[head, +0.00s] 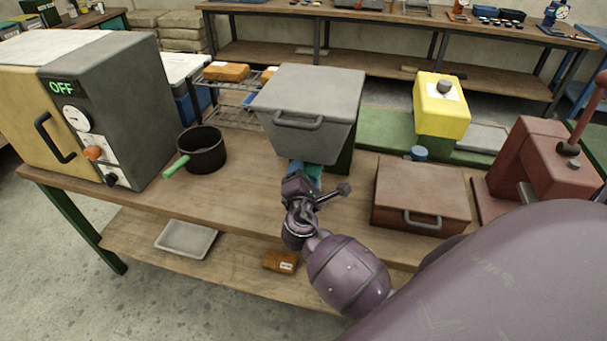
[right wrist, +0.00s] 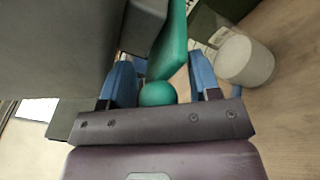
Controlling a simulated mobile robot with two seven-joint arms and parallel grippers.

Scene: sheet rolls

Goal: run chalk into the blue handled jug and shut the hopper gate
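The grey hopper-like bin (head: 312,92) with a front handle stands at the middle of the bench on a dark green stand. My right gripper (head: 306,170) is just below its front, over the bench. In the right wrist view my gripper's blue fingers (right wrist: 163,85) are apart, with a green handle (right wrist: 168,48) and its round end between them. A gap shows on both sides, so the gripper is open. A pale cylinder (right wrist: 245,62) stands beside the right finger; I cannot tell if it is the jug. My left gripper is out of view.
A dark pot (head: 203,149) with a green handle and a grey oven (head: 112,108) reading OFF stand left. A brown box (head: 421,197) and a red press (head: 540,165) stand right. A small blue round object (head: 419,153) sits behind the box. A tray (head: 187,238) lies on the lower shelf.

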